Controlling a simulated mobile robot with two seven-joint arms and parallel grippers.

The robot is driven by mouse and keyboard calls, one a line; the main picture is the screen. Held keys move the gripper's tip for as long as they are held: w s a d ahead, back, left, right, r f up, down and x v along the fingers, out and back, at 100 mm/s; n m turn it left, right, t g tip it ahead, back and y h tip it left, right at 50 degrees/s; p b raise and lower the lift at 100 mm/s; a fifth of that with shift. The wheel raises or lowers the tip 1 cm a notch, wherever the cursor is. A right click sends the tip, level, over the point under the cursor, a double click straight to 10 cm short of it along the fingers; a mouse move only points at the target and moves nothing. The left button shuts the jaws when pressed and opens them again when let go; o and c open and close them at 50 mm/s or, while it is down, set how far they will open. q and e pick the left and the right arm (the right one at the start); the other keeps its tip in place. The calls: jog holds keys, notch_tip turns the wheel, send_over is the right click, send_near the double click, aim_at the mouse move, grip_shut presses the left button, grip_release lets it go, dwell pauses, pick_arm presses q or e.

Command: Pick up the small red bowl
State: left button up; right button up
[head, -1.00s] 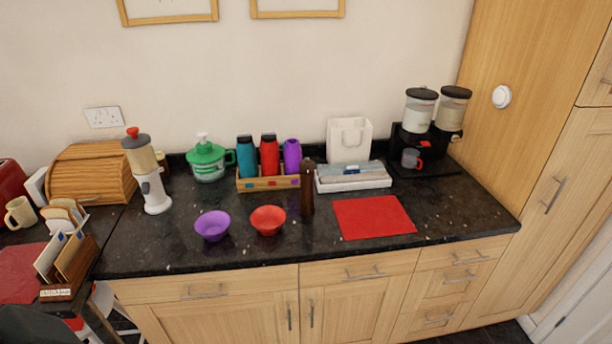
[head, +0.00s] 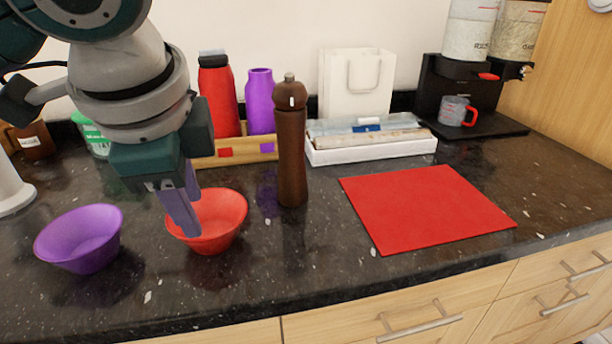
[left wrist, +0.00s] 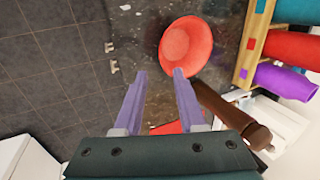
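The small red bowl (head: 222,222) stands upright and empty on the dark granite counter. In the left wrist view the bowl (left wrist: 190,45) is beyond the fingertips, mostly in line with the right-hand finger. My left gripper (head: 187,228) comes down from the upper left, its fingers overlapping the bowl's left side in the head view. In the left wrist view the gripper (left wrist: 159,74) is open, its two fingers apart with nothing between them. Whether a finger touches the bowl I cannot tell. My right gripper is not in view.
A purple bowl (head: 80,238) stands left of the red one. A tall brown pepper mill (head: 291,150) stands close on its right. Behind is a wooden tray (head: 235,150) with bottles. A red mat (head: 425,205) lies to the right. The counter's front strip is clear.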

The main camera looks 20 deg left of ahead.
aim_at(206, 237)
pick_arm(q)
jog(key=x, duration=0.4)
jog(key=shift+a+f+b, duration=0.1)
jog(key=shift+f+b, duration=0.2)
jog(key=shift+f, duration=0.05)
jog(key=b+x, duration=0.1)
jog(key=x, duration=0.4)
jog(key=shift+w+a+f, duration=0.1)
jog(key=shift+w+f, duration=0.1)
grip_shut()
dwell(0.8)
